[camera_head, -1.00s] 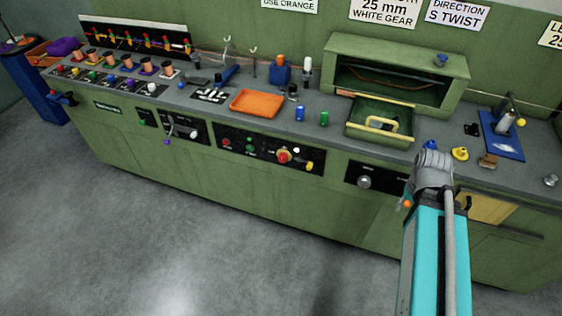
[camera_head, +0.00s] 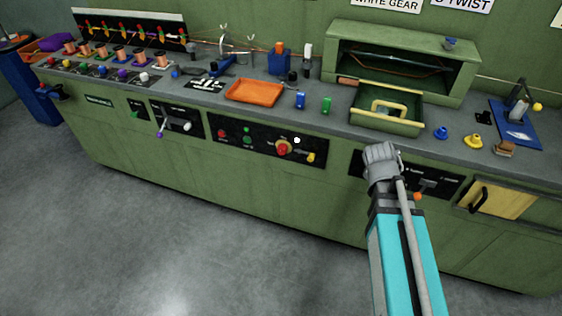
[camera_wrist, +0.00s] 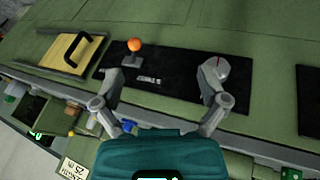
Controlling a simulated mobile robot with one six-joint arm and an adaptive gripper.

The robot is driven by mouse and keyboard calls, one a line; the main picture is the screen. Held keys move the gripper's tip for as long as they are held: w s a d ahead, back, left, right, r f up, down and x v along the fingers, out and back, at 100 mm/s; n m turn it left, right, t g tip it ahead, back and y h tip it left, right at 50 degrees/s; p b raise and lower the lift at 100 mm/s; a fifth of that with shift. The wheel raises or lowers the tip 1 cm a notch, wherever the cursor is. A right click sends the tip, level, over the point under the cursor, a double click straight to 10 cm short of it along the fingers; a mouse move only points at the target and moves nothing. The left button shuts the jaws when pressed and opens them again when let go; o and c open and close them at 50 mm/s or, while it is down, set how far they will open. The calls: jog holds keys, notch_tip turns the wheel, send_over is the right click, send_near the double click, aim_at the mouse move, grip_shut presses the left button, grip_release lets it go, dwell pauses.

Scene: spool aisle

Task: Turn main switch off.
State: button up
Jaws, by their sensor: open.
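A red rotary handle on a yellow round plate (camera_head: 283,147), which looks like the main switch, is on the black middle panel on the bench front. Its exact setting is too small to tell. My gripper (camera_wrist: 163,92) is open and empty in the wrist view, with its fingers spread in front of another black panel (camera_wrist: 170,82). That panel carries an orange-tipped lever (camera_wrist: 134,46) and a grey knob with a red mark (camera_wrist: 216,68).
An orange tray (camera_head: 254,93) and an open green drawer box (camera_head: 388,126) sit on the bench top. A lever with a purple tip (camera_head: 160,135) sticks out at left. A yellow door with a black handle (camera_head: 497,199) is at right. The floor in front is clear.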

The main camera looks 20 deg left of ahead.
jog(key=w+a+f+t+h+b, duration=0.1)
jog(key=w+a+f+t+b, duration=0.35)
jog(key=a+b, duration=0.35)
jog(key=n+t+y+b, duration=0.4)
jog(key=t+b, duration=0.6)
jog(key=b, duration=0.9)
send_near(281, 152)
jog(key=s+y, duration=0.1)
jog(key=s, duration=0.3)
jog(key=shift+w+d+m, duration=0.1)
jog(key=shift+d+m, duration=0.2)
jog(key=shift+d, duration=0.05)
jog(key=w, duration=1.4)
